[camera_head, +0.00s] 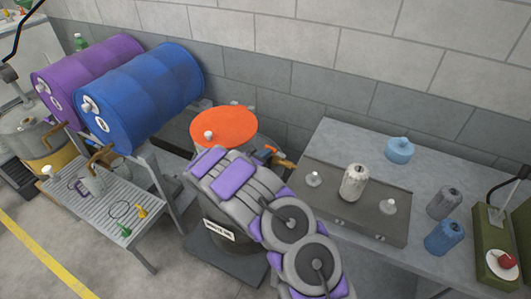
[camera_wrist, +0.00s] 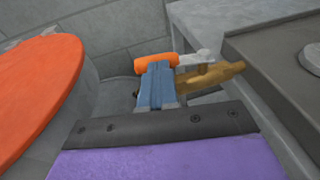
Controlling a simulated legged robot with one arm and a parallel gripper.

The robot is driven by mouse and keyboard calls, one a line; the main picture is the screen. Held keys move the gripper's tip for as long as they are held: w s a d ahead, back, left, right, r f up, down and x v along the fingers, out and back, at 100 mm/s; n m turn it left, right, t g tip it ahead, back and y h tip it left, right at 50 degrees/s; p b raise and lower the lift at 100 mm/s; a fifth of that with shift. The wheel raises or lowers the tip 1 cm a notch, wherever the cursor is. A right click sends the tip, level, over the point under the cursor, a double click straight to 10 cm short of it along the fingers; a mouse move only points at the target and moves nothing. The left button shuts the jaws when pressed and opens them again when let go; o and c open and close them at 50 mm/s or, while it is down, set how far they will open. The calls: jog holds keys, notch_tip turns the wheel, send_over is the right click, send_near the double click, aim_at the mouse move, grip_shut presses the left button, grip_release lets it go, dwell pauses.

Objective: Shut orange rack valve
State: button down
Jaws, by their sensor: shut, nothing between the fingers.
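An orange valve handle (camera_wrist: 150,63) with a grey pivot lies across the front of my gripper (camera_wrist: 159,68) in the wrist view. A brass valve body (camera_wrist: 212,74) extends to the right, just beyond the blue-grey fingers. The fingers are shut with nothing between them; their tips are close against the near side of the handle, and I cannot tell if they touch. In the head view, the orange handle (camera_head: 270,149) and brass body (camera_head: 283,164) show small between the orange-lidded drum and the bench. My arm hides much of the area there.
The drum's orange lid (camera_head: 225,126) is left of the valve. The grey bench (camera_head: 330,133) is to the right, carrying a metal tray (camera_head: 330,212) and several bottles. Blue (camera_head: 150,95) and purple (camera_head: 85,75) drums lie on a rack at left. A block wall stands behind.

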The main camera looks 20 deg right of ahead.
jog(key=shift+w+d+m+g+h, duration=0.4)
jog(key=shift+w+d+m+g, duration=0.55)
jog(key=shift+g, duration=0.35)
jog(key=shift+w+d+m+g+h, duration=0.4)
jog(key=shift+w+d+m+g, duration=0.4)
jog(key=shift+m+g, duration=0.4)
jog(key=shift+r+b+x, duration=0.15)
jog(key=shift+b+x, duration=0.05)
jog(key=shift+x, duration=0.45)
jog(key=shift+r+b+x, duration=0.1)
jog(key=shift+b+x, duration=0.1)
jog(key=shift+x, duration=0.5)
jog(key=p+v, duration=0.2)
jog(key=v, duration=1.5)
jog(key=shift+w+a, duration=0.2)
jog(key=shift+a, duration=0.05)
